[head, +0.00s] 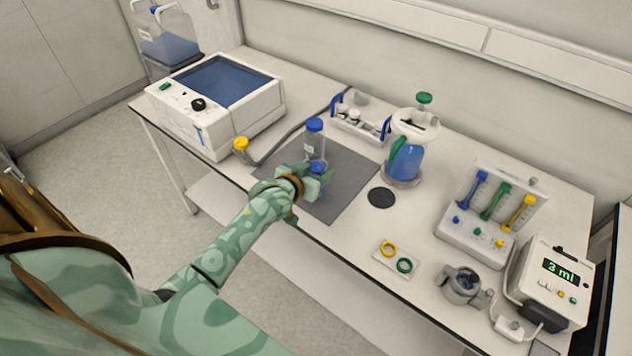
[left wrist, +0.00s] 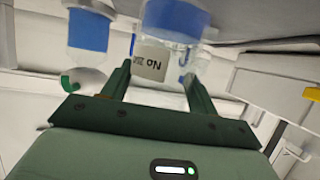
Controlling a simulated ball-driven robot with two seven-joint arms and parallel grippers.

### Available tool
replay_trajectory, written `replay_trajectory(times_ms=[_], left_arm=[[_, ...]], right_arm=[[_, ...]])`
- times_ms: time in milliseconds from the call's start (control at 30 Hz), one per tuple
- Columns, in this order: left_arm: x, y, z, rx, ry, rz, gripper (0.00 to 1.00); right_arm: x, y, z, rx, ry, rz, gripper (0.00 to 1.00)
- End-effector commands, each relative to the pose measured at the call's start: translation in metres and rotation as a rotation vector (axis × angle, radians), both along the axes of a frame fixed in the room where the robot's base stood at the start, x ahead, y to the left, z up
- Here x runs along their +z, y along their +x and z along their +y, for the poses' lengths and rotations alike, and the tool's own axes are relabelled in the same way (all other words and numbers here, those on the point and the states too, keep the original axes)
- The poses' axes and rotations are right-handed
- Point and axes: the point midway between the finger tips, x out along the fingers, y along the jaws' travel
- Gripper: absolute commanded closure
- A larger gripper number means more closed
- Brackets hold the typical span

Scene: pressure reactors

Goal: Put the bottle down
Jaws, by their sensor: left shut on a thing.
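The clear bottle (head: 315,145) has a blue cap, a white label and blue liquid low inside it. It looks close to upright over the dark grey mat (head: 345,165). My left gripper (head: 318,178) is shut on the bottle, from the front side of the table. In the left wrist view, which is upside down, the bottle's label (left wrist: 152,62) shows between the two fingers of the gripper (left wrist: 158,80). The bottle's base is partly hidden by the gripper, so I cannot tell whether it touches the mat. My right gripper is not in view.
A blue-liquid vessel with a green handle (head: 405,160) stands right of the mat, near a black disc (head: 381,198). A white instrument box (head: 225,130) is at left, with a yellow-ended hose (head: 241,144). A small rack (head: 357,122) stands behind. The mat's right part is clear.

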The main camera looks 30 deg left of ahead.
Motion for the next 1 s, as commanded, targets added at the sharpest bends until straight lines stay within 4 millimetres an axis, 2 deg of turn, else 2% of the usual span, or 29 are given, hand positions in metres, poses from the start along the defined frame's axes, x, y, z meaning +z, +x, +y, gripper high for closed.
replay_trajectory(times_ms=[67, 233, 600, 633, 700, 1000], left_arm=[[-0.006, 0.005, 0.002, 0.0, 0.0, -0.002, 0.75], [-0.036, 0.004, 0.002, 0.0, 0.0, 0.001, 0.75], [-0.037, 0.004, 0.002, 0.0, 0.0, -0.002, 0.75], [-0.038, 0.004, 0.001, 0.0, 0.0, -0.001, 0.38], [-0.037, 0.004, 0.001, 0.0, 0.0, -0.001, 0.19], [-0.036, 0.004, 0.001, 0.0, 0.001, -0.001, 0.19]], right_arm=[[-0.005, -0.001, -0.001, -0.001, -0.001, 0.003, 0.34], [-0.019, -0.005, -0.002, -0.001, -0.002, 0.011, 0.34], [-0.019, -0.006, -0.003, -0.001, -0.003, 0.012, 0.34], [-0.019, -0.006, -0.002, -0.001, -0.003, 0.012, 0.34], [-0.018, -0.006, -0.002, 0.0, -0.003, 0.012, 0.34], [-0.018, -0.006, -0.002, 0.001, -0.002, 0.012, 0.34]])
